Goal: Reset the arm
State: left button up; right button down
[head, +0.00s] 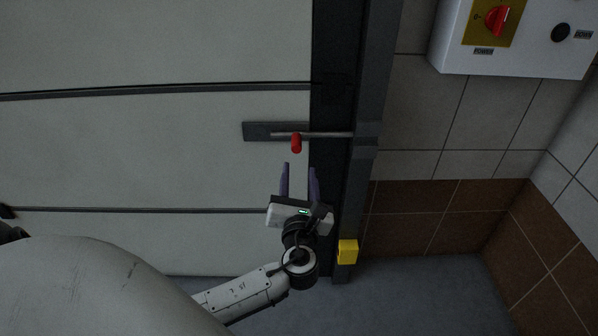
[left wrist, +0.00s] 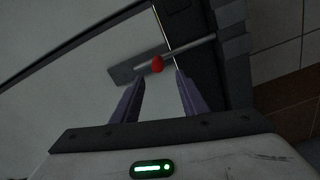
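A sliding bolt with a red knob (head: 296,143) sits on a dark plate (head: 258,131) fixed to the pale door panel. Its metal rod (head: 330,134) reaches right across the gap to the dark door post. My left gripper (head: 299,168) is just below the knob with its two purple fingers apart and nothing between them. In the left wrist view the red knob (left wrist: 157,64) is beyond the fingertips (left wrist: 158,76), between them and apart from them. My right gripper is not in view.
A grey control box (head: 512,40) with a red power switch (head: 496,20) hangs on the tiled wall at upper right. A yellow block (head: 347,251) is low on the dark post (head: 372,90). Grey floor (head: 430,290) lies clear at lower right.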

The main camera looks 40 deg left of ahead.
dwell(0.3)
pick_arm(q)
jog(key=s+d+f+n+g+h+p, duration=0.1)
jog(key=s+d+f+n+g+h, duration=0.1)
jog(key=s+d+f+n+h, duration=0.5)
jog(key=s+d+f+n+g+h+p, duration=0.15)
jog(key=s+d+f+n, duration=0.3)
jog(key=f, duration=0.65)
jog(key=s+d+f+n+g+h, duration=0.1)
jog(key=s+d+n+h, duration=0.4)
jog(key=s+d+n, duration=0.6)
jog(key=n, duration=0.6)
jog(key=shift+f+g+h, duration=0.3)
jog(key=shift+g+h, duration=0.05)
jog(key=shift+c, duration=0.2)
